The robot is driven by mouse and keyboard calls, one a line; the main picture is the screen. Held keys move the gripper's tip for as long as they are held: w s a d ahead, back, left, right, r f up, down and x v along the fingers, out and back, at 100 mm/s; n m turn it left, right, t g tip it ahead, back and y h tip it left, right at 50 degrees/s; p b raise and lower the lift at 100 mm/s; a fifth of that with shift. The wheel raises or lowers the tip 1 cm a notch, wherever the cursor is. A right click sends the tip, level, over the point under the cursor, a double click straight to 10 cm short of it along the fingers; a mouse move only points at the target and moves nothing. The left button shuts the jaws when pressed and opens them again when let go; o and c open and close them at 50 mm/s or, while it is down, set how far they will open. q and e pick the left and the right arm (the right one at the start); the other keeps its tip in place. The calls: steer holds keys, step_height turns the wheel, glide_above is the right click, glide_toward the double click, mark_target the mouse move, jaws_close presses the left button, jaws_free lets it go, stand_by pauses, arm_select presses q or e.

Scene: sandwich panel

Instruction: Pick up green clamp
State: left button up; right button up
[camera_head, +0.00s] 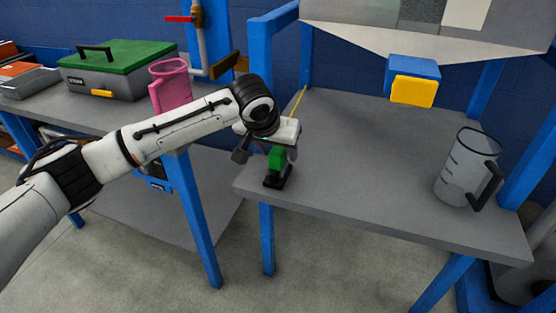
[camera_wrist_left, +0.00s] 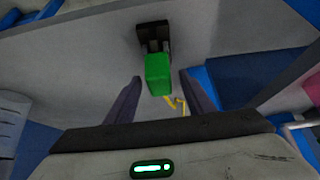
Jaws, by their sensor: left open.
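The green clamp (camera_head: 277,160) stands near the left edge of the grey table (camera_head: 350,185), with its black part (camera_head: 277,180) toward the table's front. My left gripper (camera_head: 266,150) is just above and behind it, coming in from the left. In the left wrist view the green clamp (camera_wrist_left: 158,75) shows between and just ahead of the two open fingers (camera_wrist_left: 160,100), apart from both. The left gripper is open and empty. My right gripper is not in view.
A clear jug (camera_head: 465,170) with a black handle stands at the table's right. A blue and yellow box (camera_head: 412,88) is at the back. A second bench at the left bears a pink jug (camera_head: 170,86) and a green-lidded toolbox (camera_head: 115,72). The table's middle is free.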

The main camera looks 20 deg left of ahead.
mark_target(278, 149)
arm_select(q)
jaws_close()
steer(key=shift+r, duration=0.15)
step_height(278, 149, up, 10)
steer(key=shift+f+p, duration=0.1)
steer(key=shift+p, duration=0.7)
